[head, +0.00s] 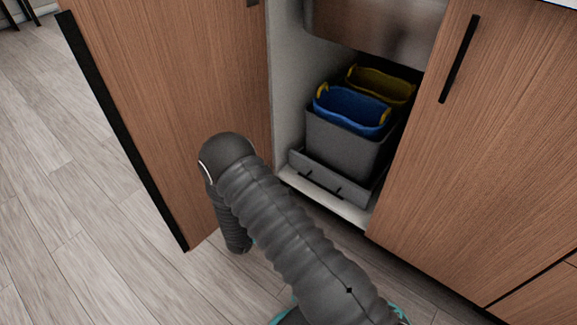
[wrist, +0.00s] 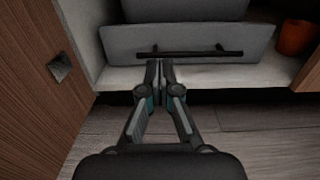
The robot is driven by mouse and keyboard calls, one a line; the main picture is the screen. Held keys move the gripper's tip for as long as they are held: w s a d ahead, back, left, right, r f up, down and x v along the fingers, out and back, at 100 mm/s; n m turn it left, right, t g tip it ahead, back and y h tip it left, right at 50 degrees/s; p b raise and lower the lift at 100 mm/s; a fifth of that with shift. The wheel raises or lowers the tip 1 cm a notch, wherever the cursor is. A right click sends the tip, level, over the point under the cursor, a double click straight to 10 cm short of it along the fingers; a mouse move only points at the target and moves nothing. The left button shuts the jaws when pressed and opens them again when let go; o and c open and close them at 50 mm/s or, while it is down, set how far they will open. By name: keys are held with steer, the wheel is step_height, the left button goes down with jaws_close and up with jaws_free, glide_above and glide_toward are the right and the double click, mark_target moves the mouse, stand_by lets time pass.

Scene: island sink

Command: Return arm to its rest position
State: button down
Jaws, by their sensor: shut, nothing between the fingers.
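My gripper (wrist: 159,80) shows in the wrist view with its two fingers together and nothing between them. It points at the front edge of the open cabinet's floor (wrist: 190,77), below the dark handle of the grey pull-out front (wrist: 190,40). I cannot tell whether the fingertips touch the edge. In the head view my dark ribbed arm reaches up from the bottom, bends in front of the open cabinet, and hides the gripper.
The left cabinet door (head: 170,90) stands open beside my arm. Inside the cabinet are a blue-lined bin (head: 350,108) and a yellow-lined bin (head: 382,83). The right door (head: 490,150) is shut. An orange object (wrist: 294,38) stands at right inside. Wooden floor (head: 70,180) lies clear at left.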

steer(key=s+d+f+m+g+h, duration=0.2)
steer(key=s+d+f+m+g, duration=0.1)
steer(key=s+d+g, duration=0.3)
steer(key=s+d+r+m+g+y+p, duration=0.1)
steer(key=s+d+r+m+g, duration=0.1)
steer(key=s+r+m+g, duration=0.6)
steer(key=s+d+r+m+t+y+p, duration=0.1)
steer(key=s+r+m+y, duration=0.3)
steer(key=r, duration=1)
steer(key=s+d+r+m+t+y+p, duration=0.1)
steer(key=s+r+m+t+y+p, duration=0.2)
steer(key=r, duration=1)
steer(key=s+d+r+m+t+y+p, duration=0.1)
steer(key=s+r+m+y+p, duration=0.3)
steer(key=s+r+m, duration=0.5)
step_height(320, 180, up, 6)
steer(key=shift+d+f+t+y, duration=0.2)
steer(key=shift+t+y, duration=0.5)
steer(key=shift+y, duration=0.4)
steer(key=shift+d, duration=0.1)
